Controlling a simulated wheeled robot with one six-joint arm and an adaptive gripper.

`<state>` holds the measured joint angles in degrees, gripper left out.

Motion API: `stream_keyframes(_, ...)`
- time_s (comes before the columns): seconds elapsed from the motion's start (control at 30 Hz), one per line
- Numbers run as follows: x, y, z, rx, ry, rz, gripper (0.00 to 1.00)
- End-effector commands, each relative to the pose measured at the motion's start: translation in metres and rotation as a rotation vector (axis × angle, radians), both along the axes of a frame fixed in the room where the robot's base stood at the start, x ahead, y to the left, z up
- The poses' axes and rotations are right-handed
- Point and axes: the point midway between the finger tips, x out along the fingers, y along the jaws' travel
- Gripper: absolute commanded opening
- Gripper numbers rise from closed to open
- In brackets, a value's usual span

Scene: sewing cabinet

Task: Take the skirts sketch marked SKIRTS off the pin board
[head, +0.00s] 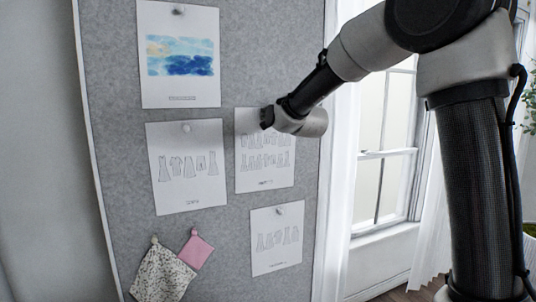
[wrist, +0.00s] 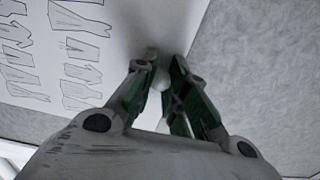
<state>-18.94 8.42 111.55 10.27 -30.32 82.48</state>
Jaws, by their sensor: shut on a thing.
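My gripper (head: 267,117) is at the top of a white sketch sheet (head: 265,172) with two rows of garment drawings on the pin board (head: 110,85). Its small caption is too blurred to read for sure as SKIRTS. In the wrist view the fingers (wrist: 159,78) are closed on a small pale round pin head (wrist: 161,79) at the sheet's edge. The sheet (wrist: 125,45) lies against the board there, and its drawings show at the left. In the head view my gripper hides the pin and part of the sheet's top.
A second sketch sheet (head: 187,185) hangs to the left, and a third (head: 276,255) hangs below. A blue watercolour sheet (head: 180,90) is at the upper left. Fabric swatches, one speckled (head: 163,275) and one pink (head: 196,252), hang low. A curtained window (head: 385,190) stands to the right.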

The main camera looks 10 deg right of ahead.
Motion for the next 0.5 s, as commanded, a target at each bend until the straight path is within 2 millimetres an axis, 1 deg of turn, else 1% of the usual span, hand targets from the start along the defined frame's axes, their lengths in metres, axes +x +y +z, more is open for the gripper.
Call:
stream_keyframes(0.17,-0.002,0.0,0.002,0.0,-0.004,0.001,0.0)
stream_keyframes(0.5,-0.013,-0.003,0.001,0.0,-0.003,0.001,0.0)
